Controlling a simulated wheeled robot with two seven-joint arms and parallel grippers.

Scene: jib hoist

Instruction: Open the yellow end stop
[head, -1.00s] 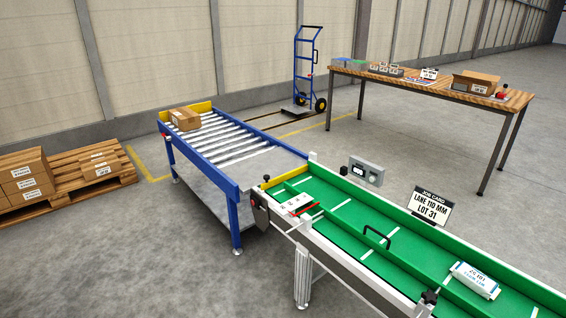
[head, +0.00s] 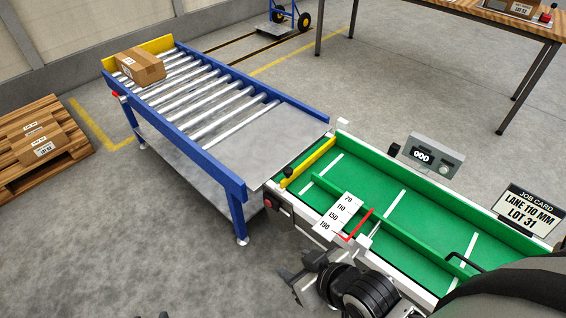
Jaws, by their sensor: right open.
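The yellow end stop (head: 308,163) is a yellow bar lying across the far left end of the green lane bed (head: 405,205), where it meets the roller table. A black knob (head: 287,172) sits at its near end. The bar stands across the lane. My right gripper (head: 299,281) is low in the head view, in front of the lane's near side. It is open, empty and apart from the stop. My forearm covers the lower right of the bed.
A blue roller table (head: 190,135) with a carton (head: 140,66) adjoins the lane. A scale plate (head: 338,214) and red pointer (head: 358,224) stand near the stop. A counter (head: 434,156) and job card (head: 525,210) stand behind the lane. Floor at lower left is clear.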

